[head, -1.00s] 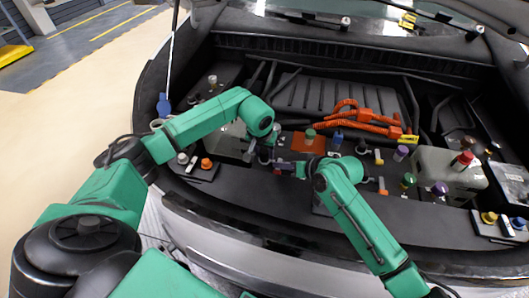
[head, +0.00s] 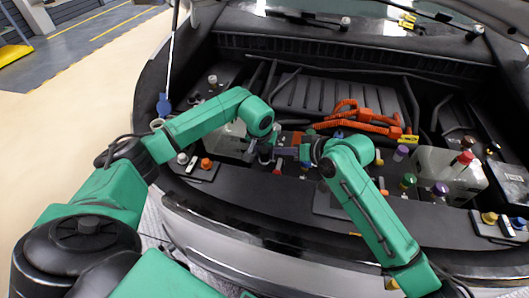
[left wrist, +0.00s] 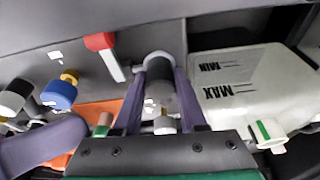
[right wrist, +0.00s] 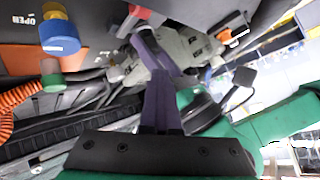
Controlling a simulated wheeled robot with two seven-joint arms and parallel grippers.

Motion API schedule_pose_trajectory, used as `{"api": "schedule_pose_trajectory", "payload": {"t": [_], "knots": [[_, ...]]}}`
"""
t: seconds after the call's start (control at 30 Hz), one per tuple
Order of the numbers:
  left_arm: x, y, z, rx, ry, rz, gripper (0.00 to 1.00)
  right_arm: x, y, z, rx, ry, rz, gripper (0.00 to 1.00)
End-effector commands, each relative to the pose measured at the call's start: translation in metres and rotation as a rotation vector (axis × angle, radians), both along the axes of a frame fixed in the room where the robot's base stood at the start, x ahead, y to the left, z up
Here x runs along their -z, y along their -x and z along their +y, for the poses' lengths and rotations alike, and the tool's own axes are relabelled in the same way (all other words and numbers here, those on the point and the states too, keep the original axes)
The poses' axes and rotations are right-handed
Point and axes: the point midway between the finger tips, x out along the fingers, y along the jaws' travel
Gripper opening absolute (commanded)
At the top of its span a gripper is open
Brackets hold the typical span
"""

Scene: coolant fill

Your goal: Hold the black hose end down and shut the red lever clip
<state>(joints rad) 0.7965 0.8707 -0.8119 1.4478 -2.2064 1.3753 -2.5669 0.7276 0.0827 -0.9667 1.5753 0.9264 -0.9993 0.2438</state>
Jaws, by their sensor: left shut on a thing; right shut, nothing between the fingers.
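The black hose end (left wrist: 158,82) stands between the two purple fingers of my left gripper (left wrist: 160,100), which is shut on it. In the head view my left gripper (head: 264,156) is at the front of the engine bay. The red lever clip (left wrist: 100,42) shows a red tip on a pale lever, left of the hose end and apart from it. Its red tip also shows in the right wrist view (right wrist: 148,16). My right gripper (right wrist: 148,42) is shut and empty, its fingertips close to the red tip; I cannot tell whether they touch. The clip's hinge is unclear.
A pale reservoir (left wrist: 235,85) marked MAX and MIN stands right of the left fingers. A blue knob (left wrist: 58,95) is to their left. Orange cables (head: 370,120) lie behind. Capped bottles and knobs line the right side, with a pale tank (head: 445,172).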

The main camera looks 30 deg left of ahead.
Motion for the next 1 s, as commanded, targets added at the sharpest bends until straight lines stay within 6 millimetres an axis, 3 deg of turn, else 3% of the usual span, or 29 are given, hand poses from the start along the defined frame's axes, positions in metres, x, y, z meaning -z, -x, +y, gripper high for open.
{"api": "schedule_pose_trajectory", "payload": {"t": [0.1,0.33,0.37,0.43,0.47,0.77,1.0], "knots": [[0.001,0.000,0.000,-0.001,-0.002,0.000,0.00,-0.016,0.000,0.002,0.000,-0.012,-0.008,0.00],[0.002,0.000,0.002,-0.002,-0.006,0.000,0.00,-0.024,-0.001,0.004,-0.002,-0.024,-0.014,0.00],[0.002,0.000,0.002,-0.002,-0.006,0.000,0.45,-0.025,-0.001,0.004,-0.001,-0.024,-0.014,0.00],[0.002,0.000,0.001,0.000,-0.005,0.001,0.72,-0.025,-0.001,0.004,-0.002,-0.025,-0.014,0.00],[0.002,0.000,0.001,0.000,-0.005,0.001,0.76,-0.024,0.000,0.004,-0.002,-0.024,-0.013,0.00],[-0.004,0.001,-0.002,0.005,0.002,-0.001,0.76,-0.020,0.002,0.005,-0.006,-0.018,-0.007,0.00],[-0.049,0.011,-0.006,0.007,0.003,-0.009,0.76,-0.013,0.003,0.003,-0.005,-0.006,0.002,0.00]]}}
